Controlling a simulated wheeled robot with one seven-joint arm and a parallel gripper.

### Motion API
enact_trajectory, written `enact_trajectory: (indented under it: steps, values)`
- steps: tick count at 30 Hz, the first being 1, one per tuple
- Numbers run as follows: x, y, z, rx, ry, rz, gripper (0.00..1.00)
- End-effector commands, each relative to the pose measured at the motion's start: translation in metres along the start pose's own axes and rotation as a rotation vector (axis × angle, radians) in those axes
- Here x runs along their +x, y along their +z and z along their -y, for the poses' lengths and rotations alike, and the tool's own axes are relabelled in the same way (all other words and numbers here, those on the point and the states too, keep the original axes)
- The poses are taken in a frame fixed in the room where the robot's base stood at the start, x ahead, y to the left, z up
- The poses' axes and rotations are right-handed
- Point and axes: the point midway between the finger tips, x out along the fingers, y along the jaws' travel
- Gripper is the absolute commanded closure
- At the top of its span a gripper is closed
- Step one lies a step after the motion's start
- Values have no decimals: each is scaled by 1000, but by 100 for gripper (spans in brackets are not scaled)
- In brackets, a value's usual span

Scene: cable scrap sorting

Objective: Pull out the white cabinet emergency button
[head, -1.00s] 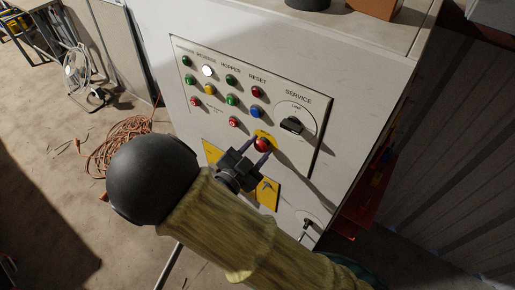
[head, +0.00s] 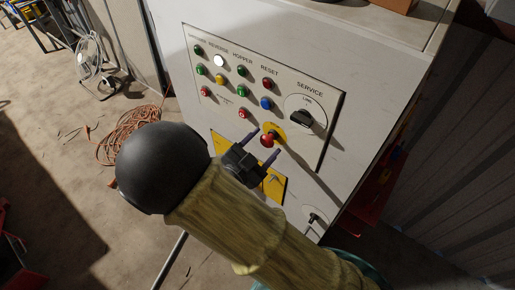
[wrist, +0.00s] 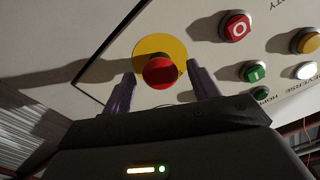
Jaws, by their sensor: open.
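The white cabinet (head: 155,55) carries a control panel on its front. The emergency button (head: 267,140) is a red mushroom head on a yellow round plate (head: 279,128), at the panel's lower edge. My gripper (head: 265,142) is open, with one purple finger on each side of the button's line. In the wrist view my gripper (wrist: 160,82) shows nothing held between its fingers. Whether either finger touches the button cannot be told.
A black rotary switch (head: 301,119) sits right of the button. Several coloured buttons and lamps fill the panel above. A yellow label (head: 274,186) lies below, partly behind my gripper. Orange cable (head: 130,135) is coiled on the floor at left.

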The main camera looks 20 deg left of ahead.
Motion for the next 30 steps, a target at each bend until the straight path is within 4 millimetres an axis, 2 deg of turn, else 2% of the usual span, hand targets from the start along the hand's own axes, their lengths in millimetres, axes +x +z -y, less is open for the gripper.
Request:
enact_trajectory:
  steps: [5, 8, 24, 30]
  values:
    - [-10, 1, 0, 0, -2, 2, 40]
    - [-24, 2, 0, 1, -4, 3, 40]
    - [-132, 3, 0, 2, -6, 6, 40]
    - [-166, 2, 0, 1, -5, 4, 40]
